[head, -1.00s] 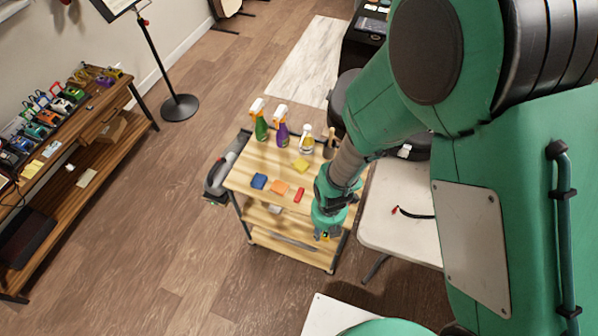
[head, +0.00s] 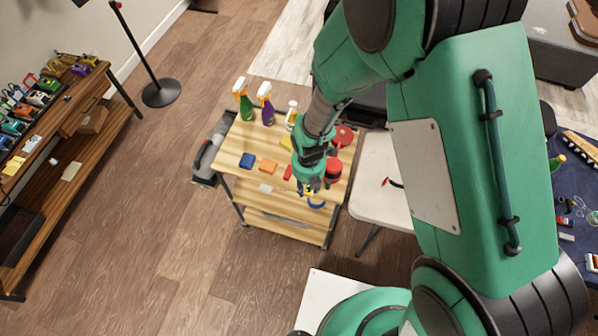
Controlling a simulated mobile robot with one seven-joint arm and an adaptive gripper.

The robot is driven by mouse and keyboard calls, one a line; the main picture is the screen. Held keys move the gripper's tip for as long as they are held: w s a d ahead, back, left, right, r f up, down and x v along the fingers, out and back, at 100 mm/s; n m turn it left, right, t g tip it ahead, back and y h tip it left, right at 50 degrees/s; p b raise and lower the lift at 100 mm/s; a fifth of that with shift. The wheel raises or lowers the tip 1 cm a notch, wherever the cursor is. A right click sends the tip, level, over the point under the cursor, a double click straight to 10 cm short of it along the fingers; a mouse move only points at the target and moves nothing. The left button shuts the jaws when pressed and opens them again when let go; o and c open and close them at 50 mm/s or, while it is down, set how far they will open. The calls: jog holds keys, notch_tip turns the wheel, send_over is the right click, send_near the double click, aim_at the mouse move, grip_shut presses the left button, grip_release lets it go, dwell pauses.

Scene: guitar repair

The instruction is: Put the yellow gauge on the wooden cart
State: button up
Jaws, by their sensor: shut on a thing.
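The wooden cart (head: 228,184) stands in the middle of the head view, with a light wood top and a lower shelf. My gripper (head: 308,188) is over the front right part of the cart top, pointing down. It is shut on the yellow gauge (head: 308,191), of which only a small yellow part shows at the fingertips. A blue curved piece (head: 316,205) shows just below it; I cannot tell whether it belongs to the gauge. I cannot tell whether the gauge touches the cart top. My arm hides part of the cart's right side.
On the cart are a blue block (head: 246,160), an orange block (head: 268,167), a red block (head: 287,173), a green spray bottle (head: 244,106), a purple one (head: 265,105) and red round items (head: 334,170). A white table (head: 375,205) stands to the right.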

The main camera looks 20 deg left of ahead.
jog(key=w+a, duration=0.1)
jog(key=w, duration=0.1)
jog(key=w+a, duration=0.3)
jog(key=w, duration=0.1)
jog(key=shift+w+a+f+b, duration=0.3)
jog(key=shift+a+f+b, duration=0.05)
jog(key=shift+a, duration=0.05)
jog(key=shift+f, duration=0.1)
jog(key=shift+f+b, duration=0.4)
jog(key=shift+f, duration=1.25)
jog(key=shift+f, duration=0.15)
jog(key=o, duration=1)
notch_tip(320, 180, up, 12)
jog(key=shift+r+p, duration=0.15)
jog(key=shift+p, duration=0.9)
